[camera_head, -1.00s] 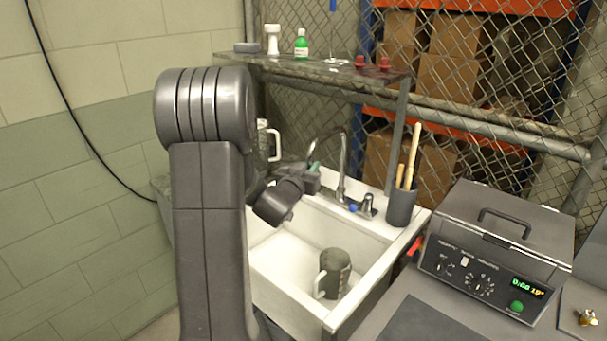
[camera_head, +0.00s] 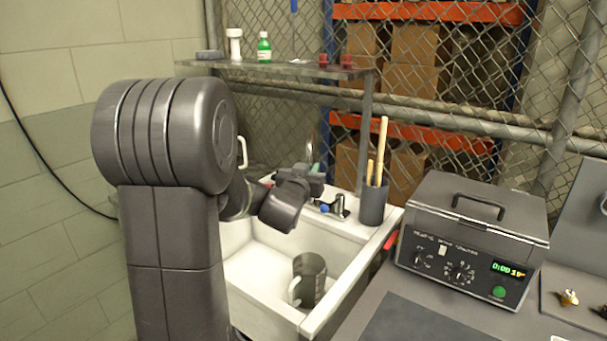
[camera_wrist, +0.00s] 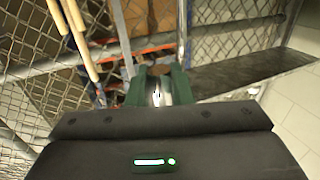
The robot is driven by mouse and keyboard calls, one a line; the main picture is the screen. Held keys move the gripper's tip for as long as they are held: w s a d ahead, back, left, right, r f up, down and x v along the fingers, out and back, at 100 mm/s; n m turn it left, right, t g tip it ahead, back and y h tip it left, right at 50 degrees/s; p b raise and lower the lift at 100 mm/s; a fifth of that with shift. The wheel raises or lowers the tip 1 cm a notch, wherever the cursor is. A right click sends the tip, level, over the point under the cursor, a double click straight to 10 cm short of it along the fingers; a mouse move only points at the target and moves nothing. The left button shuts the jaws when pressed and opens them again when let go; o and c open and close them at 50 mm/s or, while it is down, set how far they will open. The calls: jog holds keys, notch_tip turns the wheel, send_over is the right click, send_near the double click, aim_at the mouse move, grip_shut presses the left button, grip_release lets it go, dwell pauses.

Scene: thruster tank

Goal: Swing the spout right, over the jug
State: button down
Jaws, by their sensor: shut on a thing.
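The spout (camera_head: 311,147) is a thin metal faucet pipe at the back of the sink, mostly hidden behind my gripper in the head view. My gripper (camera_head: 317,169) is shut on the spout, and its green fingers show on either side of the shiny pipe (camera_wrist: 157,93) in the wrist view. The jug (camera_head: 313,278) is dark grey with a white handle at its left. It stands upright in the white sink (camera_head: 253,262), below and in front of my gripper. I cannot tell whether the spout's outlet is over the jug.
A faucet lever with a blue mark (camera_head: 338,207) stands on the sink's back rim. A dark holder with wooden sticks (camera_head: 373,204) is right of it. A grey shelf (camera_head: 280,70) runs above the sink. A heater box (camera_head: 470,240) sits on the right counter.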

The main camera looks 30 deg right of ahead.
dwell(0.3)
jog(key=c, duration=1.3)
grip_release()
jog(key=shift+d, duration=0.1)
jog(key=shift+s, duration=0.1)
jog(key=b+v, duration=0.1)
jog(key=v, duration=1.2)
jog(key=shift+s+a, duration=0.2)
jog(key=shift+a, duration=0.15)
jog(key=shift+w+d, duration=0.1)
